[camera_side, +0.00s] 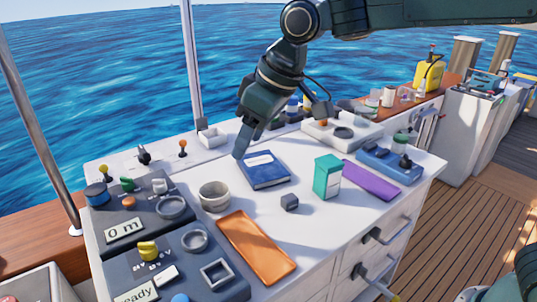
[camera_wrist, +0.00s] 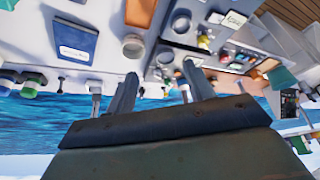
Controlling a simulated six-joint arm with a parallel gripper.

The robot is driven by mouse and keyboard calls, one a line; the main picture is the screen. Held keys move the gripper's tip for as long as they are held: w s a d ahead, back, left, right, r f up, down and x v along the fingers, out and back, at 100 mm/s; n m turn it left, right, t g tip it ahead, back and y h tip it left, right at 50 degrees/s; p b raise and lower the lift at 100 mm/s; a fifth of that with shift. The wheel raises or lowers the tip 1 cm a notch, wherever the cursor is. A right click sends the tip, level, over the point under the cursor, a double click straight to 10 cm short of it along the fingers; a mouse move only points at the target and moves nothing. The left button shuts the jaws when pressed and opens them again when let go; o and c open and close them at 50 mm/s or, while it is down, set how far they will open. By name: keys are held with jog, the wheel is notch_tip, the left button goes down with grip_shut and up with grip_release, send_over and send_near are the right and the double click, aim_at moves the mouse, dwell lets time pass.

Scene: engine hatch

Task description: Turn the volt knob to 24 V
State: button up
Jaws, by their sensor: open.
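The yellow knob (camera_side: 148,250), which I take for the volt knob, stands on a dark panel (camera_side: 192,270) at the lower left in the side view. Small white marks lie beside it, too small to read surely. The panel's display (camera_side: 136,293) shows "Ready". My gripper (camera_side: 242,150) is open and empty above the back of the worktop, near the blue book and well apart from the knob. Its two separated fingers (camera_wrist: 158,88) show in the wrist view.
A second dark panel (camera_side: 150,205) reading "0 m" lies behind the knob's panel. A grey cup (camera_side: 214,196), blue book (camera_side: 264,168), orange tray (camera_side: 256,247), grey cube (camera_side: 289,202) and teal box (camera_side: 327,176) stand on the white worktop. A metal post (camera_side: 193,75) rises at the back.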

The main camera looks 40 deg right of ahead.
jog(key=w+a+f+n, duration=0.1)
jog(key=w+a+f, duration=0.25)
jog(key=a, duration=0.45)
jog(key=n+g, duration=0.1)
jog(key=n, duration=0.1)
send_near(148, 244)
jog(key=d+v, duration=0.1)
jog(key=v, duration=0.3)
jog(key=shift+a+f+y, duration=0.1)
jog(key=shift+f+y, duration=0.1)
jog(key=shift+y, duration=0.2)
jog(key=shift+x, duration=6.85)
jog(key=c, duration=1)
